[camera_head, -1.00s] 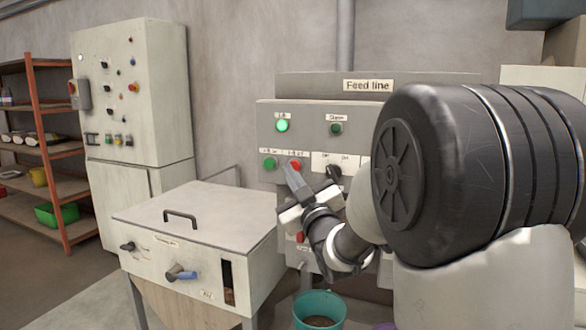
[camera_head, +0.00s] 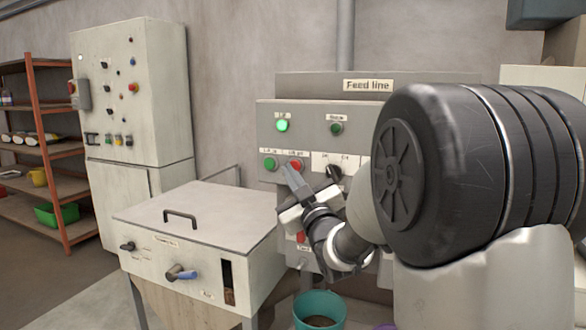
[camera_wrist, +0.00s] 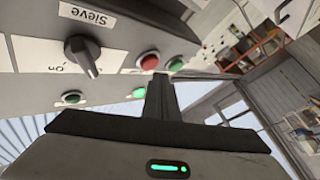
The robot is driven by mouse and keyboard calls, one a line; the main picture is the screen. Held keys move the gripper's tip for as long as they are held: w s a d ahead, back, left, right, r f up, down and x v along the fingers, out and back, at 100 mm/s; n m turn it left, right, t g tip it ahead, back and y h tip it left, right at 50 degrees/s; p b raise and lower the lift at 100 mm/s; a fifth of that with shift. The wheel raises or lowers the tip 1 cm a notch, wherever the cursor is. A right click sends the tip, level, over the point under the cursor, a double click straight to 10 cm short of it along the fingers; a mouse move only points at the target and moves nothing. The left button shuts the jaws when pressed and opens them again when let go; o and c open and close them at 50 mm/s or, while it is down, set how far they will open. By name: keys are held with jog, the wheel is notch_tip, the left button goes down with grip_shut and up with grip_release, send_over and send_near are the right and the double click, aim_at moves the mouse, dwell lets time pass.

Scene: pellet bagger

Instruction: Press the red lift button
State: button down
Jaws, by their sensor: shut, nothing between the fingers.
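The red button (camera_head: 296,165) is on the grey Feed line panel (camera_head: 305,119), just right of a green button (camera_head: 270,163). My gripper (camera_head: 290,172) is shut and empty, its fingertips at the lower left edge of the red button. In the wrist view, the closed fingers (camera_wrist: 160,88) point at the panel just below the red button (camera_wrist: 149,61) and the green button (camera_wrist: 176,64). I cannot tell whether the tips touch the red button. A green lamp (camera_head: 282,125) above the buttons is lit; it also glows in the wrist view (camera_wrist: 139,92).
A black rotary knob (camera_head: 333,172), labelled Sieve in the wrist view (camera_wrist: 82,50), sits right of the red button. A dark green lamp (camera_head: 336,128) is above it. A lidded bin (camera_head: 210,207) stands to the left, and a teal bucket (camera_head: 320,308) is below my gripper.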

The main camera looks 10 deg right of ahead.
jog(key=shift+w+d+b, duration=0.25)
jog(key=shift+w+b, duration=0.1)
jog(key=shift+w+d, duration=0.2)
jog(key=shift+w, duration=0.05)
dwell(0.6)
jog(key=shift+s+a+b, duration=0.1)
jog(key=shift+b, duration=0.25)
jog(key=shift+s+a+b, duration=0.35)
jog(key=shift+s, duration=0.15)
jog(key=shift+s+a, duration=0.1)
jog(key=s+a, duration=0.1)
jog(key=s, duration=0.1)
jog(key=s+a, duration=0.2)
jog(key=shift+s+a, duration=0.2)
jog(key=shift+s, duration=0.15)
